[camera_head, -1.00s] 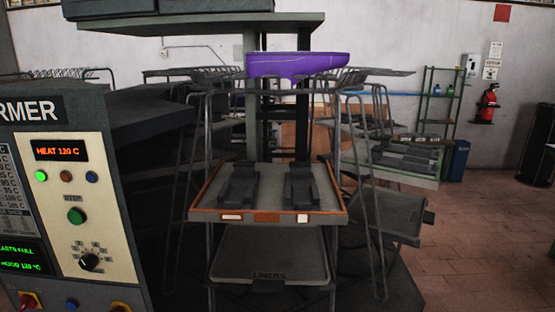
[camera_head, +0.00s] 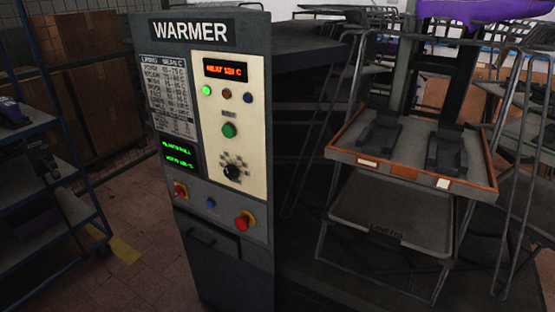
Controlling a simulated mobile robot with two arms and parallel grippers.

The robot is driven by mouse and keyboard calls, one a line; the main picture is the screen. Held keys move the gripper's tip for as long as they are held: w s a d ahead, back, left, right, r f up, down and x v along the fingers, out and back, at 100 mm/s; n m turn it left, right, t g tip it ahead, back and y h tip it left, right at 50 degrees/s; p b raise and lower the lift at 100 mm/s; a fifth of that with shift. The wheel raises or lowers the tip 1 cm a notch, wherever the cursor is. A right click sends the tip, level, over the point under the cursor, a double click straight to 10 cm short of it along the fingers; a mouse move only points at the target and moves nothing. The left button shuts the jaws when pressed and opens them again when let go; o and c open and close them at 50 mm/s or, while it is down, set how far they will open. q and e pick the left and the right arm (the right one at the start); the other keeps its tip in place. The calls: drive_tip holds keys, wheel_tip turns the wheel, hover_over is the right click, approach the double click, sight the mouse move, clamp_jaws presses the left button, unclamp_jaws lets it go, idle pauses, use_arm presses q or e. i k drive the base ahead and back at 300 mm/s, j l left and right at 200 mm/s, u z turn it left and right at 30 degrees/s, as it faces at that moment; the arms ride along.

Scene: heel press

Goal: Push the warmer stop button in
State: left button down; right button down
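The warmer panel (camera_head: 215,110) stands upright left of centre, with a "WARMER" sign on top and a lit red display reading about "HEAT 120 C". Neither gripper is in view.
A black dial (camera_head: 231,172) and a lit green lamp (camera_head: 207,90) are on the panel. To the right is a tray (camera_head: 410,175) with two dark shoe-shaped forms, above a liners tray (camera_head: 385,215). A blue shelf rack (camera_head: 45,185) stands at the left. Brick floor shows between rack and warmer.

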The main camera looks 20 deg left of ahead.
sight(241, 223)
drive_tip(key=u, duration=1.3)
